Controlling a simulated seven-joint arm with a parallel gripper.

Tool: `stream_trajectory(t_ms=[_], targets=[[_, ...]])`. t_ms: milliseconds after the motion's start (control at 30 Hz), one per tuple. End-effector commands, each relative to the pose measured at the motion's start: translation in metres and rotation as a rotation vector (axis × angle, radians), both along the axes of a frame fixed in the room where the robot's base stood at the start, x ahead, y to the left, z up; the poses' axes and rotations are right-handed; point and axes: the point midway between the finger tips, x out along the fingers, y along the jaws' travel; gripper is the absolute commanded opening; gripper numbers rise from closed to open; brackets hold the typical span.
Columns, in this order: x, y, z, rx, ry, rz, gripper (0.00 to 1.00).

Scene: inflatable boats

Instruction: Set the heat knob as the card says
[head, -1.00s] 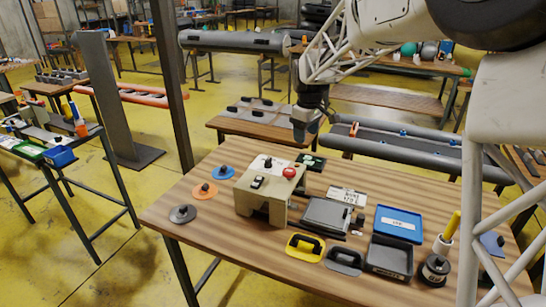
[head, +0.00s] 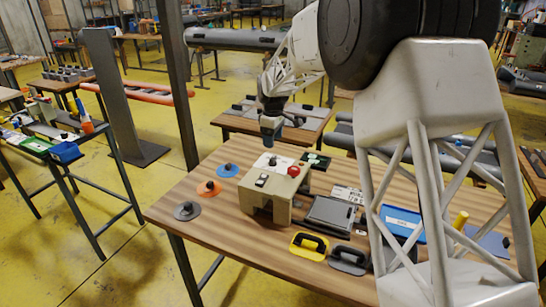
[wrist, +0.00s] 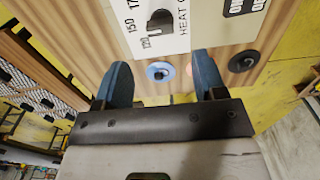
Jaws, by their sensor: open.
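The beige heater box (head: 252,200) stands on the wooden table, with a white dial plate and a small dark heat knob (head: 271,161) on top.
A red button (head: 294,171) is on the box right of the knob. Blue (head: 225,171), orange (head: 208,188) and grey (head: 187,211) discs lie left. Yellow (head: 309,246) and dark (head: 348,260) handled tools lie in front. My arm covers the table's right part.

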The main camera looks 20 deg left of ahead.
Motion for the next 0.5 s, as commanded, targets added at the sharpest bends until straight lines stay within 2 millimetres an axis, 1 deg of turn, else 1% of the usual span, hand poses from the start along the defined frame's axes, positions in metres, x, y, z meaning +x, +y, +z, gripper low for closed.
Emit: stream_trajectory(t_ms=[167, 267, 367, 500], targets=[[0.0, 0.0, -0.003, 0.0, 0.0, 0.0, 0.64], [0.0, 0.0, -0.007, -0.001, 0.001, -0.001, 0.64], [0.0, -0.001, -0.015, -0.001, 0.001, -0.001, 0.64], [0.0, 0.0, -0.03, -0.001, 0.001, -0.001, 0.64]])
